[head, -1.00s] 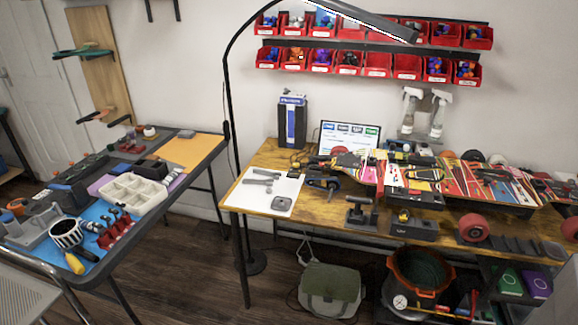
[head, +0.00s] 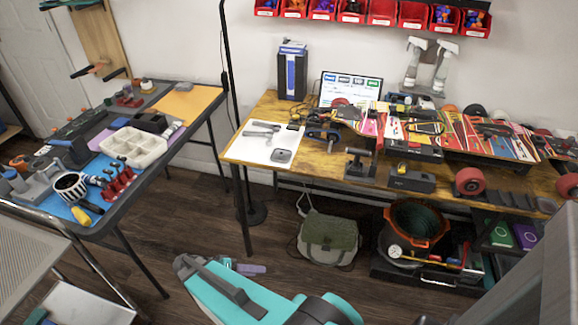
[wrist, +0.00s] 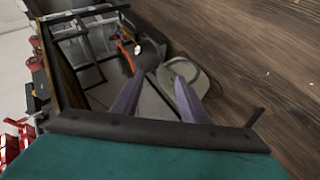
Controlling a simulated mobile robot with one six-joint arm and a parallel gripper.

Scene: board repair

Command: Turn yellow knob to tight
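A small yellow part (head: 403,167), which may be the yellow knob, sits on a dark block (head: 412,180) near the front edge of the wooden workbench (head: 335,172). It is too small to tell its shape or setting. I cannot make out a yellow knob in the wrist view. My gripper (wrist: 160,82) shows in the wrist view with its two purple-grey fingers apart and nothing between them. It is over the floor, well short of the bench and away from the yellow part. My teal arm shows at the bottom of the head view.
Under the bench are a grey-green bag (head: 328,238) and an orange-rimmed pot (head: 413,218). A dark vise-like tool (head: 358,164) stands left of the dark block. A second table (head: 92,200) with a white tray (head: 133,147) is at left. The floor between is clear.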

